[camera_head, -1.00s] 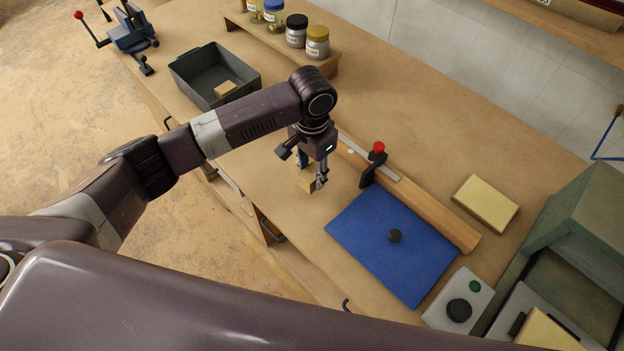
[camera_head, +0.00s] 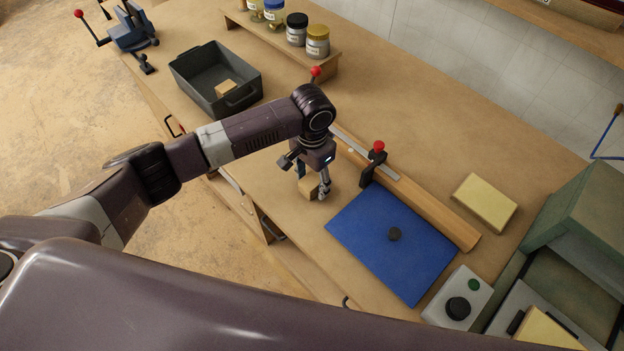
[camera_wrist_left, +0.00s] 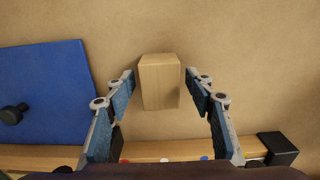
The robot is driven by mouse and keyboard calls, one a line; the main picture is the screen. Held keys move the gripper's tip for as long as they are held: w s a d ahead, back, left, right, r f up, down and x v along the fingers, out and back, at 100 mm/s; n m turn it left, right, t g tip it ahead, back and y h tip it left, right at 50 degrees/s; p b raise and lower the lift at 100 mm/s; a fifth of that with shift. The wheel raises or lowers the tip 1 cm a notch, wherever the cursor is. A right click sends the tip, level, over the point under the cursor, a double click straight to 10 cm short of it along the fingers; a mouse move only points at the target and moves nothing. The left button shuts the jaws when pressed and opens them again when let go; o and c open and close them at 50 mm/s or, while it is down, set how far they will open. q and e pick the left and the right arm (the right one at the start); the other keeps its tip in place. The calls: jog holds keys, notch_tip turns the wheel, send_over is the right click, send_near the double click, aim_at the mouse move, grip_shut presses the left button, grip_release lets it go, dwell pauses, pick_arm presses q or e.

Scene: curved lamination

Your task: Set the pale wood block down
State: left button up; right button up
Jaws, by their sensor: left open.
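The pale wood block (camera_head: 308,189) is at the bench top, near its front edge and left of the blue mat (camera_head: 385,255). My left gripper (camera_head: 315,187) is over it, pointing down. In the left wrist view the block (camera_wrist_left: 160,82) is between the fingertips of my left gripper (camera_wrist_left: 160,88), with a gap on each side. The fingers are open and do not touch it. The block appears to rest on the bench. In the head view the gripper hides part of it. My right gripper is not in view.
A dark grey tray (camera_head: 190,78) holds another small wood block (camera_head: 226,87). A wooden fence with a red-knobbed clamp (camera_head: 372,165) runs behind the mat. A yellow block (camera_head: 485,203) lies at right.

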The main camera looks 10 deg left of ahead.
aim_at(312, 180)
pick_arm(q)
notch_tip(312, 180, up, 12)
jog(key=b, duration=0.1)
jog(key=shift+r, duration=0.15)
dwell(0.3)
dwell(0.3)
